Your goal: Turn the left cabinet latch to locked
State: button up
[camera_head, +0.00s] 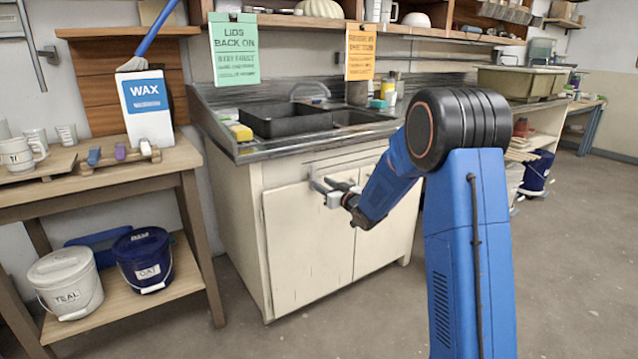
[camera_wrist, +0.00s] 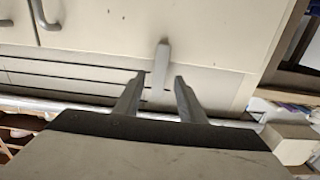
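The left cabinet latch (camera_wrist: 161,62) is a small grey bar on the cream cabinet front (camera_wrist: 110,45) in the wrist view. It points roughly up and down in that picture. My gripper (camera_wrist: 160,78) is open, with one finger on each side of the latch's lower part. A gap shows between the latch and each fingertip; depth contact cannot be told. In the head view my gripper (camera_head: 322,184) is at the top of the cream sink cabinet (camera_head: 308,245), in front of its doors. The latch cannot be made out there behind the gripper.
Two grey curved handles (camera_wrist: 46,14) show at the upper left of the wrist view. The sink counter (camera_head: 290,147) is above my gripper. A wooden table (camera_head: 110,177) with mugs and a wax box (camera_head: 146,110) stands left. The floor in front of the cabinet is clear.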

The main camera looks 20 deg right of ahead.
jog(key=v, duration=1.4)
jog(key=shift+d+r, duration=0.1)
jog(key=s+d+r+m+g+h, duration=0.1)
jog(key=s+r+m+g+h, duration=0.15)
jog(key=s, duration=0.55)
jog(key=s+d+r+m+g+h, duration=0.1)
jog(key=s+g+h, duration=0.25)
jog(key=s, duration=0.55)
jog(key=s+a+f+g, duration=0.1)
jog(key=s+a+g, duration=0.1)
jog(key=s, duration=0.8)
jog(key=s+a+f+g, duration=0.1)
jog(key=s+f+g, duration=0.1)
jog(key=s, duration=0.9)
jog(key=s+a+f+g, duration=0.1)
jog(key=s+a+g, duration=0.1)
jog(key=s, duration=0.8)
jog(key=shift+s+a+f, duration=0.2)
jog(key=shift+a+f, duration=0.1)
jog(key=shift+a, duration=0.05)
